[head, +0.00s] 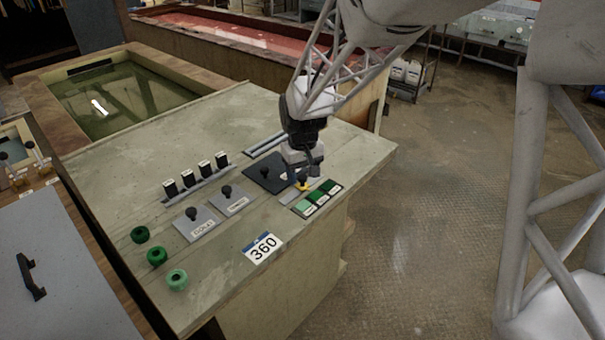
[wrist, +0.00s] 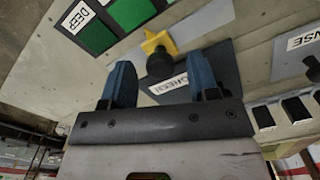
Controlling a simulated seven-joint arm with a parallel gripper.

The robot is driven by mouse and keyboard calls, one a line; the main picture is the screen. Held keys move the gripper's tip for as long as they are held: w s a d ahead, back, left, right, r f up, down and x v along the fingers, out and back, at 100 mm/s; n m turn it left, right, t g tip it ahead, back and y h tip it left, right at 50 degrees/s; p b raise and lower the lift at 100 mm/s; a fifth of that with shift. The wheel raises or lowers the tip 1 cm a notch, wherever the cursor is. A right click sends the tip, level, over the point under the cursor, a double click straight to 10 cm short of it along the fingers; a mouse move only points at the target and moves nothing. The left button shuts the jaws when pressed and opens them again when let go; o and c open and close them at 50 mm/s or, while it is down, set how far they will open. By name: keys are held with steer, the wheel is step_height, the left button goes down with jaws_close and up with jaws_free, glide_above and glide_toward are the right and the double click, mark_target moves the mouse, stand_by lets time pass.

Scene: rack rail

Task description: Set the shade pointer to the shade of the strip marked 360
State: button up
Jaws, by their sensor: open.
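The white card marked 360 (head: 263,248), with a blue top edge, lies at the bench's front edge. I make out no green shade on it. The shade panel (head: 316,197) has pale, mid and dark green swatches; the wrist view shows a green swatch (wrist: 95,37) by a label reading DEEP. The yellow shade pointer (head: 304,186) sits beside the panel; it also shows in the wrist view (wrist: 160,42) above a dark round knob (wrist: 160,65). I cannot tell which swatch it points at. My gripper (head: 301,179) is open, its blue fingers either side of the knob, not visibly gripping it.
Three green rings (head: 157,256), from darker to pale, lie at the bench's left. Lever plates (head: 198,222) and a dark plate with a knob (head: 266,173) stand close by. Several black-and-white blocks (head: 188,178) line a rail. The bench's front right is clear.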

mark_target(303, 176)
steer(key=shift+r, duration=3.7)
steer(key=shift+s+d+r, duration=0.35)
steer(key=shift+s, duration=0.05)
steer(key=s+d+r+m+t, duration=0.1)
steer(key=s+d, duration=0.3)
steer(key=s, duration=0.6)
steer(key=s+d+r+m, duration=0.2)
steer(key=s+d, duration=0.3)
steer(key=s, duration=0.5)
steer(key=s+d+r+m+t, duration=0.1)
steer(key=s+d, duration=0.4)
steer(key=s, duration=0.5)
steer(key=shift+d+r+m+t, duration=0.2)
steer(key=shift+r+m+t, duration=0.1)
steer(key=shift+r, duration=0.5)
